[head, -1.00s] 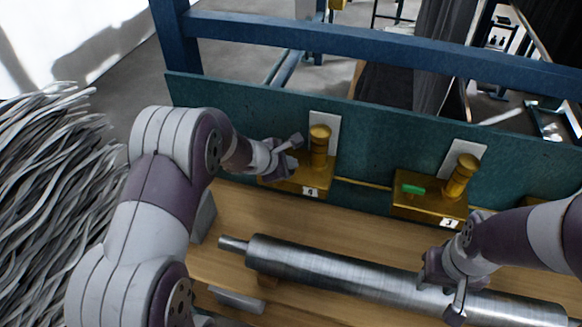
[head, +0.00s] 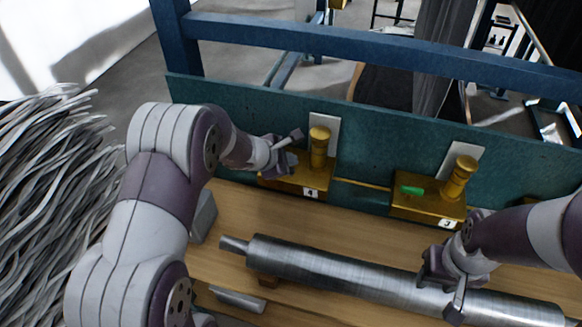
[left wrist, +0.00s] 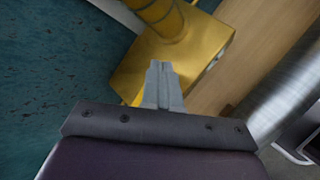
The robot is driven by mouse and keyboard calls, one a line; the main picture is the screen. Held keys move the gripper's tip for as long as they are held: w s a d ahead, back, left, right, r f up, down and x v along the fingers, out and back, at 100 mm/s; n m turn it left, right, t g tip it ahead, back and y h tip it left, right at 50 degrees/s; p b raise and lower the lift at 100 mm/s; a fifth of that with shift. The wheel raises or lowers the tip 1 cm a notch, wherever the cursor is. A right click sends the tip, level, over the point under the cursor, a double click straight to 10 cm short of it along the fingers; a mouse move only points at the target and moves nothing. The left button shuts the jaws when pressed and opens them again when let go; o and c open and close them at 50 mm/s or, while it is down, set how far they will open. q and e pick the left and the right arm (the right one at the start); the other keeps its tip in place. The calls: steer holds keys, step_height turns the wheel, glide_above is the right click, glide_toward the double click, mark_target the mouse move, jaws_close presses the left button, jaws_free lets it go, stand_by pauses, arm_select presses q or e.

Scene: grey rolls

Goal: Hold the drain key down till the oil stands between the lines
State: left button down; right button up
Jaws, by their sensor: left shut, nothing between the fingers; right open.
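The gold oiler marked 4 (head: 311,180) stands against the green back panel, with an upright gold cylinder (head: 319,145) on it. My left gripper (head: 291,163) is shut and empty, its fingers down at the left part of this oiler's top. In the left wrist view the closed fingertips (left wrist: 161,68) lie in front of the gold box (left wrist: 195,60). Any drain key there is hidden behind the gripper. No oil level or lines can be made out. My right gripper (head: 441,291) is open above the metal roll, apart from the oilers.
A second gold oiler marked 3 (head: 428,207) has a green key (head: 412,190) on top. A long grey metal roll (head: 330,268) lies across the wooden bench (head: 262,215) in front. The green panel (head: 240,115) closes off the back.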

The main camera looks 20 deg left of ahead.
arm_select(q)
steer(key=shift+r, duration=0.1)
step_height(320, 180, up, 5)
steer(key=p, duration=0.3)
steer(key=shift+p, duration=0.35)
steer(key=s+a+f+m+g+y+b, duration=0.1)
steer(key=s+f+m+g+y+b, duration=0.1)
steer(key=s+m, duration=0.9)
steer(key=s+a+f+m+g+y+b, duration=0.1)
steer(key=s+f+m+g+y+b, duration=0.1)
steer(key=s+m, duration=0.9)
steer(key=s+f+g+b, duration=0.1)
steer(key=s+g+b, duration=0.1)
steer(key=s+b, duration=0.1)
steer(key=shift+f+g, duration=0.25)
steer(key=shift+g, duration=0.15)
steer(key=shift+s, duration=0.15)
